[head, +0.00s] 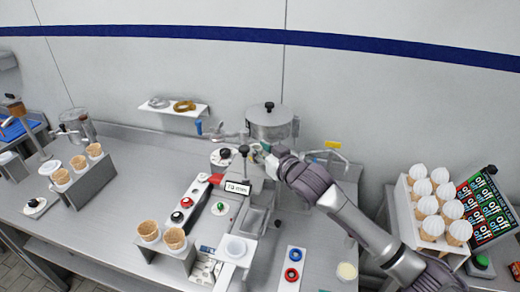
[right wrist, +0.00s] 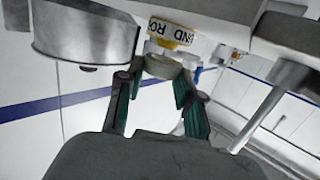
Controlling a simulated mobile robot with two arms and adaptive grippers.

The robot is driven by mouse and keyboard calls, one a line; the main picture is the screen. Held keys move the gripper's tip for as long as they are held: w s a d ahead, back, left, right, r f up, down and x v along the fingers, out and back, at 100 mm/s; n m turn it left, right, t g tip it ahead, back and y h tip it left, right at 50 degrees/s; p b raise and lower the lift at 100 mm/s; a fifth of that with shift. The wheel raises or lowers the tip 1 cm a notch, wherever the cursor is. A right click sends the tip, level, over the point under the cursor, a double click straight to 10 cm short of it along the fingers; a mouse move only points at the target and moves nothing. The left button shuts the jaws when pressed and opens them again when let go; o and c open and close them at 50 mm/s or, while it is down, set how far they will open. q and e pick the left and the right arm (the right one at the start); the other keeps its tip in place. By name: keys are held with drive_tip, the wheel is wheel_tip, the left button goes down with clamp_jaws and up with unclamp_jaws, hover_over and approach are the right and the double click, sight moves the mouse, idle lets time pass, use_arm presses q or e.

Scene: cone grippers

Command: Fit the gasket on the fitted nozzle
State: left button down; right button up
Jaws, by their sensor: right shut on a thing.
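My right gripper (head: 268,156) is at the machine in the middle of the counter, below the steel hopper. In the right wrist view its green-padded fingers (right wrist: 160,88) are shut on a pale cream ring (right wrist: 162,68), which looks like the gasket. Just above the ring in that picture is the nozzle with a yellow lettered band (right wrist: 170,32), under the machine's head. The ring is close to the nozzle's end; I cannot tell whether they touch. The head view hides the ring behind the gripper. My left gripper is not in view.
The steel hopper (head: 270,122) stands behind the gripper. A rack of white-topped cones (head: 430,205) is at the right. Cone holders (head: 90,182) stand at the left. The counter's left middle is clear.

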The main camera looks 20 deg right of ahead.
drive_tip(key=shift+f+b, duration=0.45)
drive_tip(key=shift+f, duration=0.4)
drive_tip(key=o, duration=0.8)
drive_tip(key=shift+s, duration=0.1)
drive_tip(key=v, duration=1.2)
drive_tip(key=shift+f, duration=0.1)
